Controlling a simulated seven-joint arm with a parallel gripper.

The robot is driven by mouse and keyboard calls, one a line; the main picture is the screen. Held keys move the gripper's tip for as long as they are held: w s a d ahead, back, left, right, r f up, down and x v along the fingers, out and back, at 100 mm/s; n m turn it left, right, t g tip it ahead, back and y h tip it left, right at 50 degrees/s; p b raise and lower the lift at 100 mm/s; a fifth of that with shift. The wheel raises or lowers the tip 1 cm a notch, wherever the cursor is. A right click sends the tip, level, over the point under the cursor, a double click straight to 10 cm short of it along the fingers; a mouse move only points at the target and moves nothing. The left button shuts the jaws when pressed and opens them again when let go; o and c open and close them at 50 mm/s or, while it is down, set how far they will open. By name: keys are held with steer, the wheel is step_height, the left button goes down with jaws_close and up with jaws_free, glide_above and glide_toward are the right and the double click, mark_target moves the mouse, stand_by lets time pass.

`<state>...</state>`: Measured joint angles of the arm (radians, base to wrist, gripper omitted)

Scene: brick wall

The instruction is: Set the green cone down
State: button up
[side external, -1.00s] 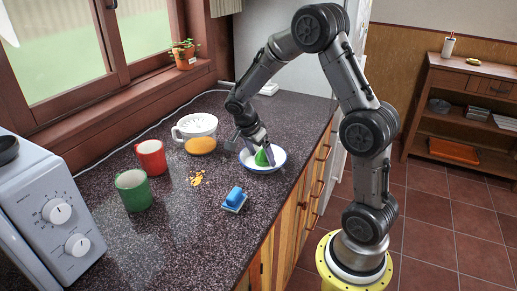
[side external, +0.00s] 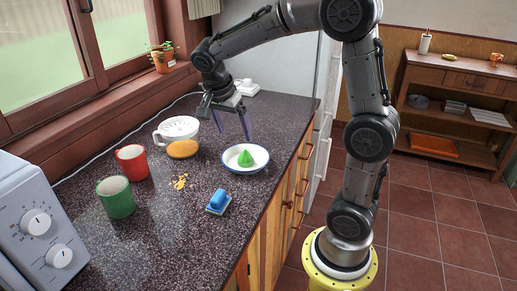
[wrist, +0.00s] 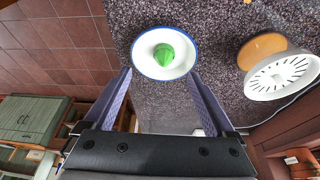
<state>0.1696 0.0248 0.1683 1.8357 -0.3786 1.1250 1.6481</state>
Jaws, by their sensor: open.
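The green cone (side external: 246,159) rests in a white bowl (side external: 231,163) with a blue rim on the dark speckled counter. In the wrist view the cone (wrist: 164,54) lies near the middle of the bowl (wrist: 143,66). My gripper (side external: 232,135) is open and empty, raised above and behind the bowl in the side view. In the wrist view the two purple fingers (wrist: 158,80) are spread wide, with the bowl beyond their tips and nothing between them.
A red mug (side external: 132,162), a green mug (side external: 116,198), yellow crumbs (side external: 181,182) and a blue sponge-like block (side external: 218,202) are on the counter. A microwave (side external: 35,225) stands at front left.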

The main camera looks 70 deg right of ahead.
steer(key=s+a+r+n+t+y, duration=0.2)
steer(key=s+a+n+t, duration=0.4)
steer(key=s+a+n, duration=0.7)
steer(key=s+n+y, duration=0.1)
steer(key=s+n, duration=0.2)
steer(key=n, duration=0.3)
steer(key=shift+s+y, duration=0.2)
steer(key=shift+y, duration=0.2)
